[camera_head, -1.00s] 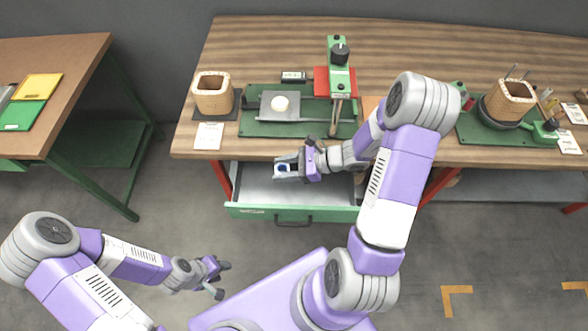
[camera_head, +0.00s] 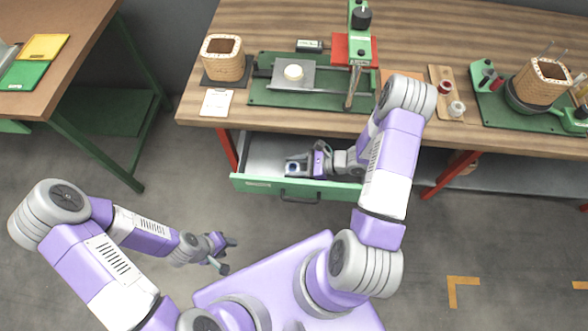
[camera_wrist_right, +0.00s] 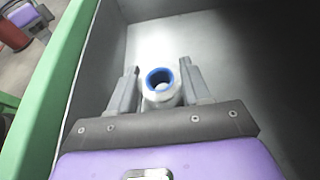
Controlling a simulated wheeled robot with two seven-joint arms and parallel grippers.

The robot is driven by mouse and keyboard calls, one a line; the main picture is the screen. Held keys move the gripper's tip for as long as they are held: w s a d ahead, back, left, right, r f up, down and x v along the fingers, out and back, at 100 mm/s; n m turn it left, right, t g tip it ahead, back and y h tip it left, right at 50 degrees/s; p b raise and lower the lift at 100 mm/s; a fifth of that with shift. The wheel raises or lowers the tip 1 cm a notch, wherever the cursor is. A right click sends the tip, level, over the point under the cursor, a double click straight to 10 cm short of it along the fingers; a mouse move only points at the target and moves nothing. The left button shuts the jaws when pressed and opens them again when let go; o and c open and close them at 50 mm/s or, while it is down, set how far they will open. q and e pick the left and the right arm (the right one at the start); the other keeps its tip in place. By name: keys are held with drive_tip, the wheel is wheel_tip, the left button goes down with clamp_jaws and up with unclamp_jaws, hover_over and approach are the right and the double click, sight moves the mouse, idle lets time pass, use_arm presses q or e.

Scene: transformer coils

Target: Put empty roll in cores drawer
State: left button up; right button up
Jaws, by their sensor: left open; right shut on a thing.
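The cores drawer (camera_head: 262,183) is a green-fronted metal drawer, pulled open below the wooden bench. My right gripper (camera_head: 297,166) is inside the drawer, low over its floor. In the right wrist view, the right gripper (camera_wrist_right: 158,88) is shut on the empty roll (camera_wrist_right: 160,98), a small white roll with a blue inner ring, standing between the fingers. The roll (camera_head: 292,168) shows only small in the head view. Whether it touches the drawer floor I cannot tell. My left gripper (camera_head: 228,255) is open and empty, over the floor in front of the bench.
The drawer floor (camera_wrist_right: 228,45) around the roll looks bare. The bench (camera_head: 430,35) carries a green winding base (camera_head: 270,97), a wooden coil (camera_head: 223,64), a paper card (camera_head: 215,102) and a second coil (camera_head: 542,82) at right. A side table (camera_head: 85,30) stands left.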

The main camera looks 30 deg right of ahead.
drive_tip(key=shift+f, duration=0.55)
drive_tip(key=shift+f, duration=0.2)
drive_tip(key=o, duration=1)
drive_tip(key=shift+o, duration=0.2)
drive_tip(key=shift+r, duration=0.1)
drive_tip(key=shift+d+r, duration=0.1)
drive_tip(key=shift+r, duration=0.1)
drive_tip(key=p+v, duration=0.2)
drive_tip(key=v, duration=0.9)
drive_tip(key=shift+s+d+r, duration=0.15)
drive_tip(key=shift+s+d, duration=0.05)
drive_tip(key=shift+d, duration=0.1)
